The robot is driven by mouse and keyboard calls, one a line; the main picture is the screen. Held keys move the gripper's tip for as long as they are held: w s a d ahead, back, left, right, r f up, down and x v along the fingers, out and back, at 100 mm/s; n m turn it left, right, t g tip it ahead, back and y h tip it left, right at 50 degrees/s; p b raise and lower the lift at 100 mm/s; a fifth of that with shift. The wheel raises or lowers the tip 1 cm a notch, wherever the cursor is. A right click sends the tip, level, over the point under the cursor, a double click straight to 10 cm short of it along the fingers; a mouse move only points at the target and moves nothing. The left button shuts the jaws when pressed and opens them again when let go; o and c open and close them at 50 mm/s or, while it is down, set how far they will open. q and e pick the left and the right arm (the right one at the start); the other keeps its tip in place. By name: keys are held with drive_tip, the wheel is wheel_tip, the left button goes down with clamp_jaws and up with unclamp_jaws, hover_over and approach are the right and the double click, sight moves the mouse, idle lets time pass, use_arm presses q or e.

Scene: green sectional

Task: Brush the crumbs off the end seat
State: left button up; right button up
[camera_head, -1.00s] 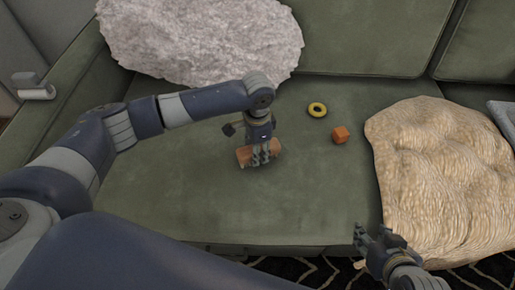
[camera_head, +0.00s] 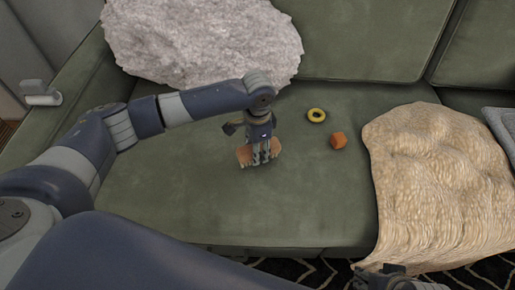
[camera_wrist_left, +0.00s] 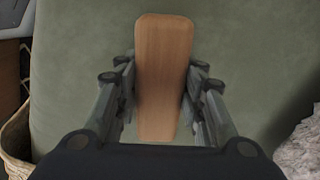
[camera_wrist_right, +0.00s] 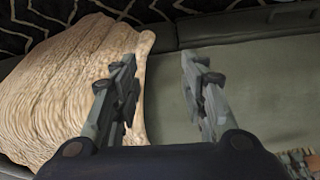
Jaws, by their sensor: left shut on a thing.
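My left gripper (camera_head: 262,157) is shut on a wooden brush (camera_head: 245,155), seen as a long wooden back (camera_wrist_left: 162,75) between the fingers in the left wrist view. The brush is low at the green end seat (camera_head: 190,195); whether its underside touches the fabric is hidden. No crumbs can be made out on the seat. My right gripper (camera_wrist_right: 158,85) is open and empty in the right wrist view; in the head view it shows only at the bottom edge, beyond the front of the seat.
A yellow ring (camera_head: 316,115) and an orange block (camera_head: 338,140) lie on the seat right of the brush. A cream blanket (camera_head: 430,180) covers the seat's right side. A pale fluffy cushion (camera_head: 200,40) leans at the back left. The seat's front middle is clear.

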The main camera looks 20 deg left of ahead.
use_arm(q)
drive_tip(key=shift+r+p, duration=0.8)
drive_tip(key=shift+p, duration=0.1)
drive_tip(key=shift+r+p, duration=0.55)
drive_tip(key=shift+p, duration=0.2)
drive_tip(key=shift+r+p, duration=0.3)
drive_tip(key=shift+p, duration=0.15)
drive_tip(key=shift+r+p, duration=0.35)
drive_tip(key=shift+p, duration=0.1)
drive_tip(key=shift+r+p, duration=0.45)
drive_tip(key=shift+p, duration=0.15)
use_arm(e)
wheel_tip(320, 180, down, 20)
drive_tip(key=s+g, duration=0.1)
drive_tip(key=s, duration=0.1)
drive_tip(key=shift+d, duration=0.15)
